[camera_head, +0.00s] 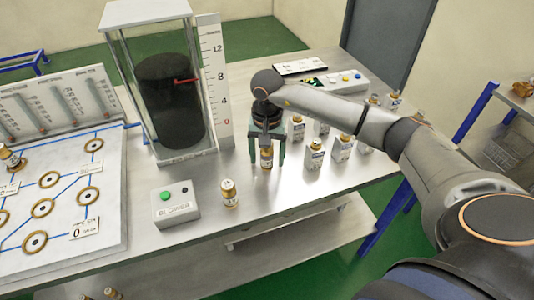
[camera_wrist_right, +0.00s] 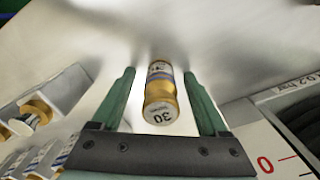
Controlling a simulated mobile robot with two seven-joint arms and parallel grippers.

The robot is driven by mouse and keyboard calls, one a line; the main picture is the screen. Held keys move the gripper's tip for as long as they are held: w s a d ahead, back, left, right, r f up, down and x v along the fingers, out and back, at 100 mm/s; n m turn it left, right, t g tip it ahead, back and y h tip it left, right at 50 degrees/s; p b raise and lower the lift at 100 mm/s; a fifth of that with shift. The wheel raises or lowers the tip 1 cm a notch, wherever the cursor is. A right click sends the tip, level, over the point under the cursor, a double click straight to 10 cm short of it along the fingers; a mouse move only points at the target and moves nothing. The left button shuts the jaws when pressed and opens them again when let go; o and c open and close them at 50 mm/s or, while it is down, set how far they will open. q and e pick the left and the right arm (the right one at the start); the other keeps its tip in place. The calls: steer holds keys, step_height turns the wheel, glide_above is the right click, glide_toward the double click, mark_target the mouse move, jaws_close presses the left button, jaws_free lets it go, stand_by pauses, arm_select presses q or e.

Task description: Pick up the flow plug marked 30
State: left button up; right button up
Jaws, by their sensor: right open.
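The flow plug marked 30 (camera_wrist_right: 160,98) is a brass and white cylinder with "30" on its end. In the right wrist view it lies between the two green fingers of my right gripper (camera_wrist_right: 163,100), with a gap on each side. In the head view the plug (camera_head: 267,156) stands on the steel table, and my open right gripper (camera_head: 266,153) comes down around it from above. My left gripper is not in view.
Several plugs on white blocks (camera_head: 314,160) stand right of the gripper. A loose plug (camera_head: 229,193) and the blower box (camera_head: 176,205) stand in front. The glass column (camera_head: 206,100) and its scale (camera_head: 216,80) rise close on the left. The board (camera_head: 60,230) lies far left.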

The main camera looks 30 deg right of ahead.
steer(key=shift+f, duration=0.15)
jaws_close()
stand_by(0.5)
